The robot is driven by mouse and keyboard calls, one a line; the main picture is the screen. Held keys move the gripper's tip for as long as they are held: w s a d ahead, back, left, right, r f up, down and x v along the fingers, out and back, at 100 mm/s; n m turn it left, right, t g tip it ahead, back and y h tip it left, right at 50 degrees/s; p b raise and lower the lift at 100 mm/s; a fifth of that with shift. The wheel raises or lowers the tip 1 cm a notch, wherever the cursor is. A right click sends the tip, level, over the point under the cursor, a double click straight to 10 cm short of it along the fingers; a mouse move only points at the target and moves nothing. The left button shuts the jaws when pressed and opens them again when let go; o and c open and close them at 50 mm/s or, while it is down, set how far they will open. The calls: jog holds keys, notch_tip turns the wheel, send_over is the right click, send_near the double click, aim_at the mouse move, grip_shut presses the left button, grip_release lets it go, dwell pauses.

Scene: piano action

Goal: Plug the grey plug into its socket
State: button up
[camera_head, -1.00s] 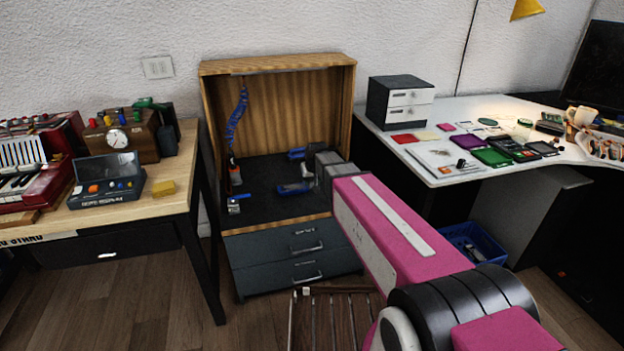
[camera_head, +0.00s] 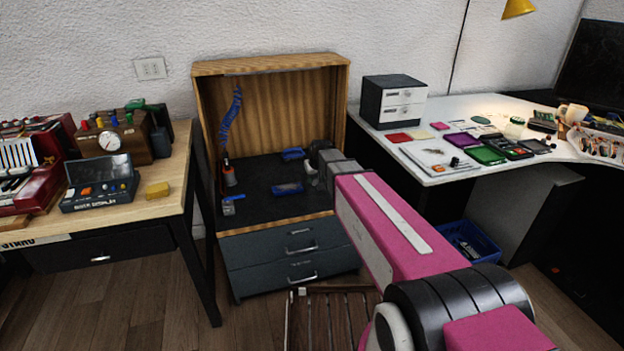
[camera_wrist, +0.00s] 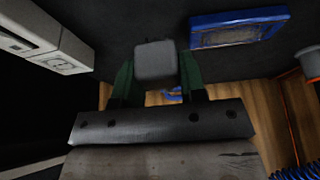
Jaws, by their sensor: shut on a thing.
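A grey plug (camera_wrist: 156,62) with a rounded square face shows in the wrist view, between the green fingers of my gripper (camera_wrist: 157,78). My gripper is shut on it. In the head view my gripper (camera_head: 318,158) is inside the right part of the open wooden cabinet, above its dark floor; the plug is not clear there. A pale double wall outlet (camera_head: 150,68) is on the wall left of the cabinet. I cannot tell whether it is the plug's socket; no other socket is clear.
The wooden cabinet (camera_head: 270,67) has side walls close to my gripper. Blue-edged items (camera_head: 288,188) lie on its floor, and a blue coiled cord (camera_head: 231,115) hangs at its left. A drawer box (camera_head: 393,102) stands on the white desk to the right.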

jog(key=shift+w+d, duration=1.35)
jog(key=shift+d, duration=1.05)
jog(key=shift+w+d, duration=1.3)
jog(key=shift+d, duration=1.1)
jog(key=shift+w+d, duration=1.35)
jog(key=shift+d, duration=1.05)
jog(key=shift+f, duration=1.45)
